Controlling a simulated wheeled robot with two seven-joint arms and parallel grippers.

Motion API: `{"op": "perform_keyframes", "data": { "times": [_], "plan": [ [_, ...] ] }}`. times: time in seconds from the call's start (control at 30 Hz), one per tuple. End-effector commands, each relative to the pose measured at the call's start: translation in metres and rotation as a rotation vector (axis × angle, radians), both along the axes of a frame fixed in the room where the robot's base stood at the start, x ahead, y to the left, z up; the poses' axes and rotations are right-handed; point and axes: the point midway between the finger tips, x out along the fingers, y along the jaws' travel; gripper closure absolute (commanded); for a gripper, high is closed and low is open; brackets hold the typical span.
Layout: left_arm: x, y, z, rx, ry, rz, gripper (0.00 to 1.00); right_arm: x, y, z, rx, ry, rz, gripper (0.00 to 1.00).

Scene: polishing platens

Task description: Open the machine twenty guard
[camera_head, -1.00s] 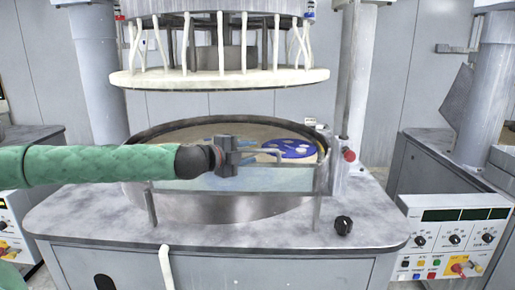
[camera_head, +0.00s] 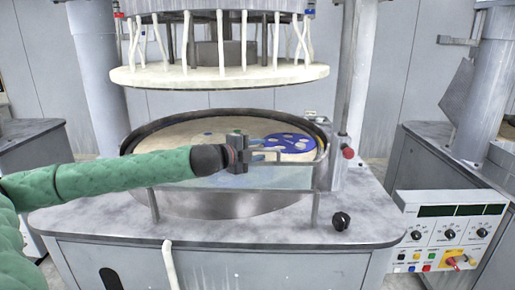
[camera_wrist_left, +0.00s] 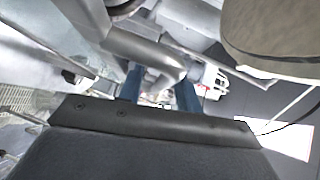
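The guard of the machine in front of me is a clear, faintly bluish panel (camera_head: 275,177) across the front of the round basin. A grey metal bar handle (camera_head: 294,159) runs along its upper right. My left gripper (camera_head: 268,152) is at the left end of this handle, its blue fingers pointing right. In the left wrist view the two blue fingers (camera_wrist_left: 160,92) stand apart, and a grey metal bar (camera_wrist_left: 145,52) reaches to the space between them. Contact with the bar cannot be made out. My right gripper is not in view.
A blue perforated disc (camera_head: 291,143) lies on the tan platen (camera_head: 190,132) inside the basin. A large cream upper plate (camera_head: 215,75) hangs above. A red knob (camera_head: 348,153) and metal post stand at the right. A control panel (camera_head: 450,236) is at the lower right.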

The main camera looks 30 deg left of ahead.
Motion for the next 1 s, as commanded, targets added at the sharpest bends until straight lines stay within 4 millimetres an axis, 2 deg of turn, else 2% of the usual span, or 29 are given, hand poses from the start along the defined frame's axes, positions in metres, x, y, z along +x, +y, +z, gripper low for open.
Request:
{"op": "perform_keyframes", "data": {
  "times": [0.33,0.37,0.5,0.53,1.0],
  "plan": [
    [0.0012,-0.0004,-0.0003,0.001,0.0,0.0,0.66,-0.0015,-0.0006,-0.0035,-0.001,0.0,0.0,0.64],
    [0.0012,-0.0004,-0.0003,0.001,0.0,0.0,0.7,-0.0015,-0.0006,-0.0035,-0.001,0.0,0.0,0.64],
    [0.0012,-0.0003,-0.0003,0.001,0.0,0.0,0.97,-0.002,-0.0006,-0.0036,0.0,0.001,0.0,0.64],
    [0.0012,-0.0004,-0.0003,0.001,0.0,0.0,1.0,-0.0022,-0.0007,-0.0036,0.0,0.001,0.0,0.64],
    [0.0087,-0.0026,-0.0008,0.011,-0.022,0.0,1.0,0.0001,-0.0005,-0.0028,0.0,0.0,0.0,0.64]
  ]
}}
